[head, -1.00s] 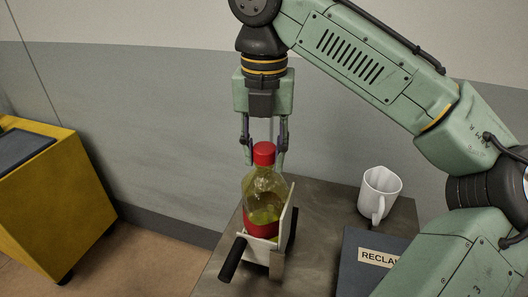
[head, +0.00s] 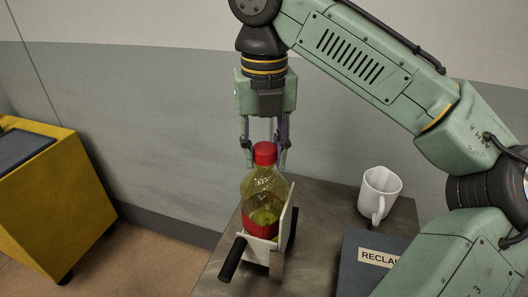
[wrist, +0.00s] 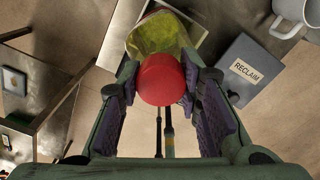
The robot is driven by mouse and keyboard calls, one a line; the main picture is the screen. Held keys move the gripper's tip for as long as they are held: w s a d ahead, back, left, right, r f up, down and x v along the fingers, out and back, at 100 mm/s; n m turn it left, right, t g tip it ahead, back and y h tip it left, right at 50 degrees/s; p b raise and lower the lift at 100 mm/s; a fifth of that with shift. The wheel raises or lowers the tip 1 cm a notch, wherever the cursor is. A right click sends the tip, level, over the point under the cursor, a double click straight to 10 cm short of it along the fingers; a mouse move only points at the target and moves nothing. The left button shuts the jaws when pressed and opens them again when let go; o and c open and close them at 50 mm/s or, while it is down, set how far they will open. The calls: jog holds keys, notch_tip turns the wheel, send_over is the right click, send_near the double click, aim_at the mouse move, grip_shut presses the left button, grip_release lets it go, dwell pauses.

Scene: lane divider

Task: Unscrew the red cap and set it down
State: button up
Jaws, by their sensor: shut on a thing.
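A clear bottle (head: 262,190) with yellow-green liquid and a red band low down stands upright in a white holder (head: 283,216) on the table. Its red cap (head: 265,151) sits at the top of the neck, with no clear gap visible below it. My gripper (head: 265,158) points down over the bottle and is shut on the cap, a finger on either side. In the wrist view the cap (wrist: 161,79) lies between the purple finger pads, and the bottle (wrist: 158,36) shows beyond it. The cap hides the neck there.
A white mug (head: 379,194) stands to the right on the grey table (head: 325,198). A dark "RECLAIM" box (head: 362,268) is in front of it. The holder has a black handle (head: 232,260) at its front left. A yellow cabinet (head: 45,205) stands apart at left.

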jog(key=shift+n, duration=0.8)
jog(key=shift+n, duration=0.9)
jog(key=shift+n, duration=0.8)
jog(key=o, duration=0.8)
